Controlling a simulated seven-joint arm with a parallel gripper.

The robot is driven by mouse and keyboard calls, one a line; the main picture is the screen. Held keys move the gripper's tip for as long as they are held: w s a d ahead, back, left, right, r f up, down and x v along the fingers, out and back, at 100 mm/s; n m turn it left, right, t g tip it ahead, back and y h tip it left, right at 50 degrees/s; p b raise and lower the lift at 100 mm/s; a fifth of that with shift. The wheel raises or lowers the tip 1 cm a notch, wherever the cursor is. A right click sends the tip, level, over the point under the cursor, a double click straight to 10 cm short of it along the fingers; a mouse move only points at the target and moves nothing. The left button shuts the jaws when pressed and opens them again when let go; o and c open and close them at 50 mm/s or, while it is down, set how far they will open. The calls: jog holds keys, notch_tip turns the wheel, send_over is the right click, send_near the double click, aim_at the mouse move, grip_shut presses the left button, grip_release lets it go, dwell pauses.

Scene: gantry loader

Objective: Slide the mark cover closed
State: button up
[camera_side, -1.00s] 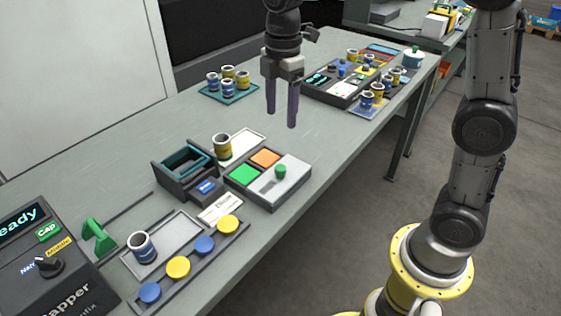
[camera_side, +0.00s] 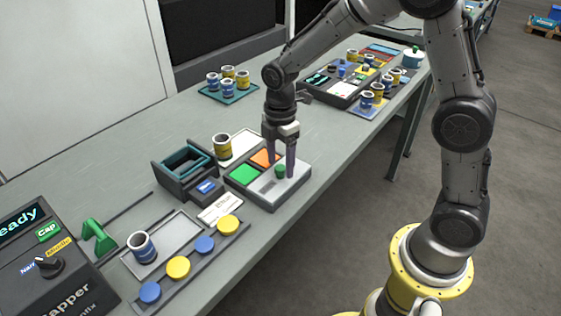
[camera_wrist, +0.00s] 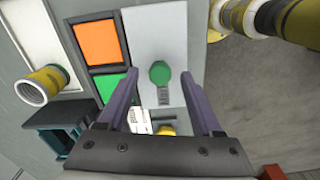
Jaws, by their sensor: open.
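The mark cover seems to be the light grey plate (camera_side: 268,190) with a green knob (camera_side: 280,171), on a dark-edged panel. In the wrist view the green knob (camera_wrist: 160,72) stands on the pale plate (camera_wrist: 158,40), with a small ridged grey strip (camera_wrist: 163,95) beside it. My gripper (camera_side: 281,165) points down over the knob and is open. In the wrist view its two purple fingers (camera_wrist: 159,75) are on either side of the knob, with gaps showing. I cannot tell whether a finger touches the plate.
An orange square (camera_side: 264,158) and a green square (camera_side: 244,174) lie beside the plate. A yellow-banded cup (camera_side: 222,146) and a dark open box (camera_side: 184,170) stand to the left. A tray of discs (camera_side: 193,262) lies in front.

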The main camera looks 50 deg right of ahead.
jog(key=shift+f, duration=0.3)
grip_shut()
jog(key=shift+r, duration=0.1)
dwell(1.2)
